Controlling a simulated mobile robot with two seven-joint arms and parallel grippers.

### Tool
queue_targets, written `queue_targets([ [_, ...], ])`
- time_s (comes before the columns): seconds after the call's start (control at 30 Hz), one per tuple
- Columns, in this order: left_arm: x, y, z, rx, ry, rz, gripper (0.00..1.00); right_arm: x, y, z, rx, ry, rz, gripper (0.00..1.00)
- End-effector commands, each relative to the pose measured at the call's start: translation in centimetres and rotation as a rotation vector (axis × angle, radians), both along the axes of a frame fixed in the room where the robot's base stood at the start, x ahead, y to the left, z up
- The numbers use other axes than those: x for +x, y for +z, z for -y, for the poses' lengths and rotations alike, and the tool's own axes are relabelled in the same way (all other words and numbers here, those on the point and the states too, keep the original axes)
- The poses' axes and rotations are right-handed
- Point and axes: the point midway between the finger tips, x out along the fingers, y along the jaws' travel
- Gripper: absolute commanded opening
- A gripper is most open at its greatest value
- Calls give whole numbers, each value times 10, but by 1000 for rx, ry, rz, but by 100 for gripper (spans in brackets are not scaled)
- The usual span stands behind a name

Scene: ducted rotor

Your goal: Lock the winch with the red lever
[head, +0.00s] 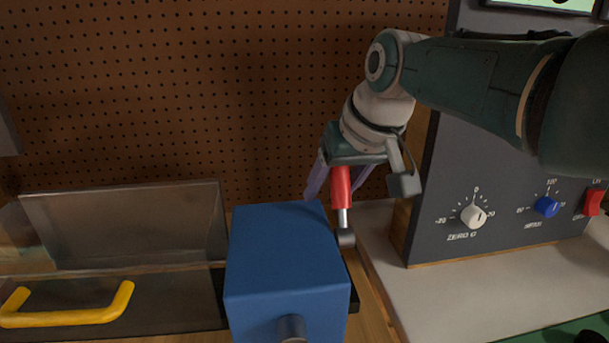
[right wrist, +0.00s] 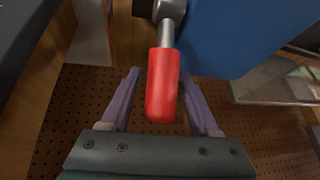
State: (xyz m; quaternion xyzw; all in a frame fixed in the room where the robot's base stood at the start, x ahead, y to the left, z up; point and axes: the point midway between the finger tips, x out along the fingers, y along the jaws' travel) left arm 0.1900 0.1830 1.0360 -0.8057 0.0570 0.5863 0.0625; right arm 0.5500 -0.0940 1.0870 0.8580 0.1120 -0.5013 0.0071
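The red lever (head: 341,187) stands upright on a short metal shaft at the right side of the blue winch box (head: 285,255). My right gripper (head: 340,190) is at the lever, its purple fingers on either side of the red handle. The gripper is open around the lever. The blue box (right wrist: 245,35) shows at the upper right there. My left gripper is not in view.
A grey panel with a white knob (head: 474,216), a blue knob (head: 547,207) and a red switch (head: 593,202) stands to the right. A clear box with a yellow handle (head: 68,306) is on the left. A brown pegboard (head: 200,90) is behind.

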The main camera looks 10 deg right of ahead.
Motion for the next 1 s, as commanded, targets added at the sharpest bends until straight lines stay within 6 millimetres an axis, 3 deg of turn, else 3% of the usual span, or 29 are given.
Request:
queue_targets([
  [0.37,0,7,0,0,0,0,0,-1,7,0,1,1,2,64],
  [0.6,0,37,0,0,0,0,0,-13,32,5,2,0,4,64],
  [1.0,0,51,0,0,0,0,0,-39,75,15,1,0,4,64],
])
